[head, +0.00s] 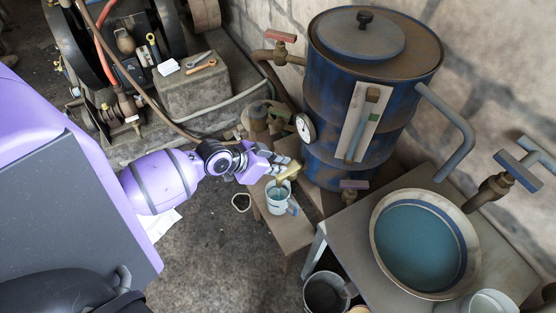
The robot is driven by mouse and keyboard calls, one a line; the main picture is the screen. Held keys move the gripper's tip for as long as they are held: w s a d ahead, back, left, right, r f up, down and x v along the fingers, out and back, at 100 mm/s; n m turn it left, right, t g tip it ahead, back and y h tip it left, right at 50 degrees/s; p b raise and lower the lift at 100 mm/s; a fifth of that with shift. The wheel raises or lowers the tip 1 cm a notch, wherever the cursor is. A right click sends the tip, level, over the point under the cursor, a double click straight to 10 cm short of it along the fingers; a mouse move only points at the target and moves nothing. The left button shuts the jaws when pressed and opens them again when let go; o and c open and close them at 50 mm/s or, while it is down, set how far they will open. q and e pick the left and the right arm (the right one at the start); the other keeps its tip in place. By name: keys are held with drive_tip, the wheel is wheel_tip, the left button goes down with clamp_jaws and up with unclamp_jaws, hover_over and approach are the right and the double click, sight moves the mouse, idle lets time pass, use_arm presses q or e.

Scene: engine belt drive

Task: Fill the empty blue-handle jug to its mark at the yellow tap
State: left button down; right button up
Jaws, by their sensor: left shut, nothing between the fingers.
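My left gripper (286,171) is shut and empty, right at the small yellow-brass tap (285,181) low on the left of the blue drum. Its fingers hide part of the tap, and I cannot tell whether they touch it. A pale jug with a blue handle (278,198) stands upright on a low wooden stool below the tap spout. Bluish water shows inside the jug; its mark cannot be made out. My right gripper is not in view.
The rusty blue drum (335,104) has a round gauge (303,126) and other taps. A basin of water (373,226) sits on the table at right. A bucket (325,295) stands on the floor. A stone block (193,88) carries tools. Floor below my left arm is mostly clear.

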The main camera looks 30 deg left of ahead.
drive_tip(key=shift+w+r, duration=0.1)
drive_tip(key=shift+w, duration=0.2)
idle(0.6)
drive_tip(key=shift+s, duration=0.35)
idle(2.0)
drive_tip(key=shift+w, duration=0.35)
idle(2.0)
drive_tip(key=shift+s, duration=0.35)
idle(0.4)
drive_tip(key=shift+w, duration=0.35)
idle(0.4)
use_arm(q)
wheel_tip(320, 180, up, 4)
drive_tip(key=p, duration=0.2)
drive_tip(key=shift+a+r+p, duration=0.1)
drive_tip(key=shift+r+p, duration=0.05)
drive_tip(key=shift+p, duration=0.25)
drive_tip(key=s+a+r, duration=0.4)
drive_tip(key=s+r, duration=0.1)
drive_tip(key=s, duration=0.3)
drive_tip(key=shift+a, duration=0.25)
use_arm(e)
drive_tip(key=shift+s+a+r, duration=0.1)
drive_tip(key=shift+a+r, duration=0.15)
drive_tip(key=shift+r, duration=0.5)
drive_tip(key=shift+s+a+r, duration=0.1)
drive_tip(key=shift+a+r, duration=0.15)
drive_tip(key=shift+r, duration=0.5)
